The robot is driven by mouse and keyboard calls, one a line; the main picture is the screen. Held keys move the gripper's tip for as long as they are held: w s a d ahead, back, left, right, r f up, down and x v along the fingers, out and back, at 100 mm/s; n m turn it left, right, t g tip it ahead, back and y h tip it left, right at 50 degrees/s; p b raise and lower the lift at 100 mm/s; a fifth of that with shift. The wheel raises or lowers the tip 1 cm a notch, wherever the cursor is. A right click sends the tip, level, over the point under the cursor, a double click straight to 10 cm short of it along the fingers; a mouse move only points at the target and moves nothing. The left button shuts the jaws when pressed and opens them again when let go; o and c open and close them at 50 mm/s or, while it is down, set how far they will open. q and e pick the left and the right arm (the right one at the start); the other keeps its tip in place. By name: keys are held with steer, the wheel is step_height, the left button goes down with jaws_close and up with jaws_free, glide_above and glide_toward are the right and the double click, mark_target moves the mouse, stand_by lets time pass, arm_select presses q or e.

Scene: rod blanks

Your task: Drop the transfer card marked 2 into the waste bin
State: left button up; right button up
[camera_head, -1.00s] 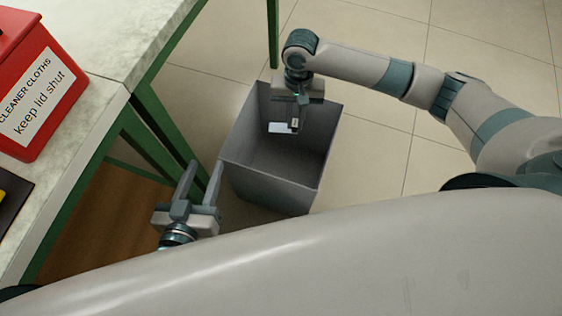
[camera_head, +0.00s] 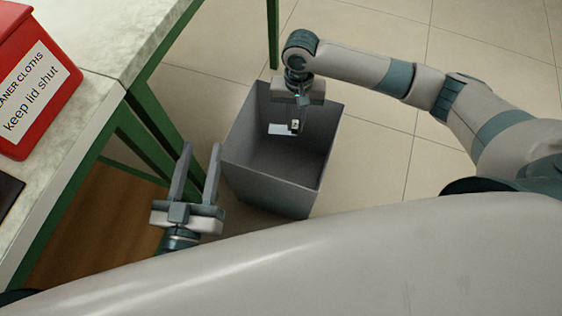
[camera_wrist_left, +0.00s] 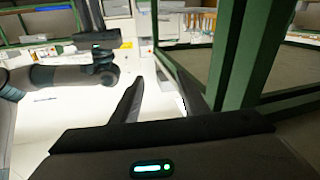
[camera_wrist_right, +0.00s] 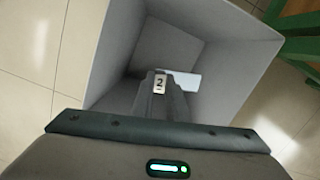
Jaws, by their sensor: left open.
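The transfer card (camera_wrist_right: 160,82) shows a small tag marked 2 in the right wrist view, at the tips of my right gripper (camera_wrist_right: 163,90). The tag is also a small pale spot in the head view (camera_head: 295,124). My right gripper's fingers are close together on it, pointing down inside the mouth of the grey waste bin (camera_head: 268,190). A flat white piece (camera_wrist_right: 184,80) shows beside the fingers; I cannot tell whether it belongs to the card or lies in the bin. My left gripper (camera_head: 201,148) is open and empty, left of the bin.
The bin stands open on the tiled floor. A table with green legs (camera_head: 150,125) and a pale top is at the left, close to my left gripper. The floor right of the bin (camera_head: 375,160) is clear.

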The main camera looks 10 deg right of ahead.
steer(key=o, duration=0.5)
steer(key=shift+r, duration=0.1)
steer(key=shift+r, duration=0.15)
steer(key=shift+w+r, duration=0.1)
steer(key=shift+r, duration=0.2)
arm_select(q)
steer(key=s+a+f+g+y+p, duration=0.1)
steer(key=s+a+f+g+p, duration=0.1)
steer(key=f, duration=0.4)
steer(key=s+a+f+g+y+p, duration=0.1)
steer(key=s+a+f+g+p, duration=0.1)
steer(key=f+g, duration=0.5)
steer(key=shift+s+a+f+n+y+p, duration=0.25)
steer(key=shift+s+a+y, duration=0.2)
steer(key=shift+s, duration=0.5)
arm_select(e)
step_height(320, 180, up, 16)
steer(key=w, duration=0.2)
steer(key=shift+d, duration=0.35)
arm_select(q)
steer(key=shift+s, duration=0.15)
arm_select(e)
steer(key=shift+s, duration=0.15)
